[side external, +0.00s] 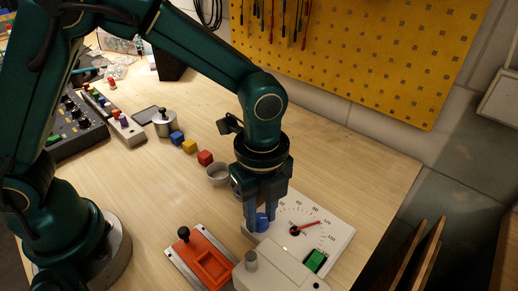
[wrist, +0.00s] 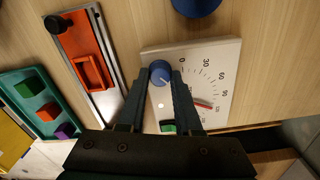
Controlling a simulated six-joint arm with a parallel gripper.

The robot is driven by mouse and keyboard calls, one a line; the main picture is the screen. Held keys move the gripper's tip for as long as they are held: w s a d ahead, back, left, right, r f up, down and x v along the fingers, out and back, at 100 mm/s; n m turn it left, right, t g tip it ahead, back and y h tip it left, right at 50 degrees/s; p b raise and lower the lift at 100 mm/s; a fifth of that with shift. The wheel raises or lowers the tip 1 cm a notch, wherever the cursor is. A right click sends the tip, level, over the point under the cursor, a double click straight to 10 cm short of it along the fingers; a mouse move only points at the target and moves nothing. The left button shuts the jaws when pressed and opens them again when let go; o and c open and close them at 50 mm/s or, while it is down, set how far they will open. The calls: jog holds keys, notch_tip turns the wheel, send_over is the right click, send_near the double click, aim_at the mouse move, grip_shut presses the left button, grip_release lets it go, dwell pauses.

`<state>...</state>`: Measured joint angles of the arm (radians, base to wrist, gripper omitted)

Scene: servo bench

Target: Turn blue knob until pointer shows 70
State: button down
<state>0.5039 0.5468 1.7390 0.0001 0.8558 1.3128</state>
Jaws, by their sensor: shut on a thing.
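The blue knob (side external: 262,223) sits at one corner of a white dial panel (side external: 338,238). My gripper (side external: 257,224) points down and is shut on the knob. In the wrist view the fingers lie on both sides of the blue knob (wrist: 160,71), which has a pale index line. The red pointer (side external: 309,225) points close to the 120 mark in the side view. In the wrist view the red pointer (wrist: 203,105) is partly hidden by a finger, as is some of the scale.
An orange slider unit (side external: 205,262) stands beside the panel, and a pale box (side external: 275,272) is in front. A green switch (side external: 315,261) is on the panel. A grey round dish (side external: 218,174) and red block (side external: 205,158) lie behind. The bench to the right is clear.

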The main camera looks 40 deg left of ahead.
jog(key=n, duration=1.1)
jog(key=shift+w+n, duration=0.1)
jog(key=shift+n, duration=1.8)
jog(key=c, duration=0.6)
grip_release()
jog(key=shift+r, duration=0.1)
